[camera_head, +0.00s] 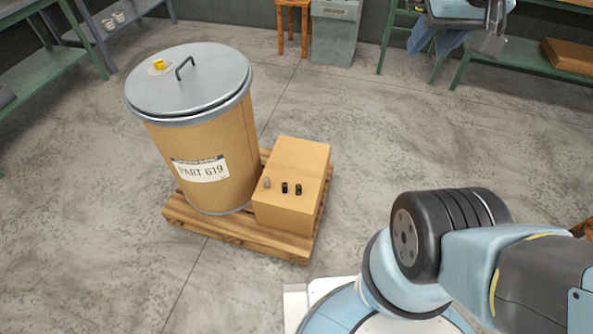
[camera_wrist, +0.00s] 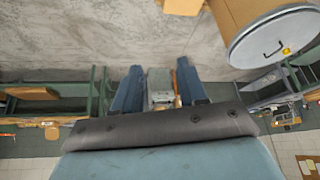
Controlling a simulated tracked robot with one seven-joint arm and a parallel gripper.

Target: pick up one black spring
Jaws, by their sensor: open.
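Two small black springs stand side by side on top of a cardboard box in the camera_head view: the left one (camera_head: 284,188) and the right one (camera_head: 298,189). The cardboard box (camera_head: 285,213) sits on a wooden pallet. My gripper (camera_wrist: 158,72) shows in the camera_wrist view with its two blue fingers apart and nothing between them. It is away from the springs, which I cannot make out in that view.
A tall drum (camera_head: 210,150) with a grey lid and handle stands left of the box on the pallet (camera_head: 235,230). Green benches (camera_head: 530,55), a wooden stool (camera_head: 292,25) and a grey bin (camera_head: 335,35) are at the back. Floor right of the pallet is clear.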

